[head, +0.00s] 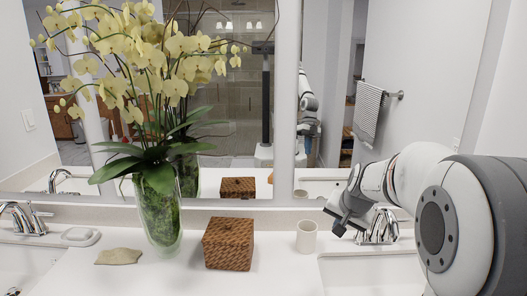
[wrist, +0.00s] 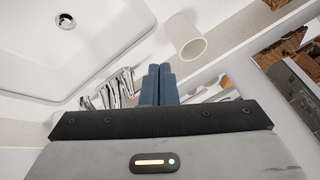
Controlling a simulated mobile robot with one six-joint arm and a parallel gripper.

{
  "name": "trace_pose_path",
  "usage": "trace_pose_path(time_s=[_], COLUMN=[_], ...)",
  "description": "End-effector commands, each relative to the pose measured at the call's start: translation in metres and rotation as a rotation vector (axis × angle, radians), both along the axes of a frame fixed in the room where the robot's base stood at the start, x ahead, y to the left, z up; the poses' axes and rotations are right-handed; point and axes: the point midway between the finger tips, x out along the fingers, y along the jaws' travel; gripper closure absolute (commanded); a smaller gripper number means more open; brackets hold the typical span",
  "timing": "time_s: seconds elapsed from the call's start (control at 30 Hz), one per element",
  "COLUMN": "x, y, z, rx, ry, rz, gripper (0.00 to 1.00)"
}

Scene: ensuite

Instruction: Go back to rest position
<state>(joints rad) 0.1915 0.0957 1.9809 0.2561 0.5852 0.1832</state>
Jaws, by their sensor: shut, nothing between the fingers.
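My gripper (head: 339,229) hangs over the right part of the counter in the head view, in front of the right chrome faucet (head: 378,227) and to the right of a white cup (head: 306,236). In the wrist view my gripper (wrist: 159,70) has its two blue-grey fingers together with nothing between them. The cup (wrist: 186,36) stands beyond the fingertips and a little right, apart from them. The faucet (wrist: 119,92) is just left of the fingers. My arm comes in from the right in the head view and hides part of the right basin.
A brown woven box (head: 229,244), a glass vase (head: 158,210) of yellow orchids, a stone-like dish (head: 119,257) and a white soap dish (head: 81,236) stand on the white counter. A left faucet (head: 22,217) is at the edge. A large mirror (head: 232,130) rises behind. The sink basin (wrist: 75,40) shows in the wrist view.

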Motion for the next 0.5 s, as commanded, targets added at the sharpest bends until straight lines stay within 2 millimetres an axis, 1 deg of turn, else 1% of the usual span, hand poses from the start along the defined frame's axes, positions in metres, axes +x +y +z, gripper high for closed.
trace_pose_path(time_s=[0.03,0.07,0.1,0.17,0.2,0.27,0.3,0.4,0.5], x=[-0.027,-0.042,-0.062,-0.092,-0.112,-0.143,-0.162,-0.206,-0.238], y=[0.014,0.02,0.028,0.039,0.045,0.053,0.057,0.064,0.067], z=[0.008,0.01,0.012,0.013,0.013,0.012,0.01,0.004,-0.004], rx=[-0.022,-0.036,-0.054,-0.082,-0.102,-0.129,-0.147,-0.192,-0.225], ry=[0.015,0.027,0.044,0.07,0.087,0.111,0.129,0.165,0.195], rz=[0.053,0.082,0.121,0.178,0.217,0.273,0.309,0.387,0.447], gripper=[1.0,1.0,1.0,1.0,1.0,1.0,1.0,1.0,1.0])
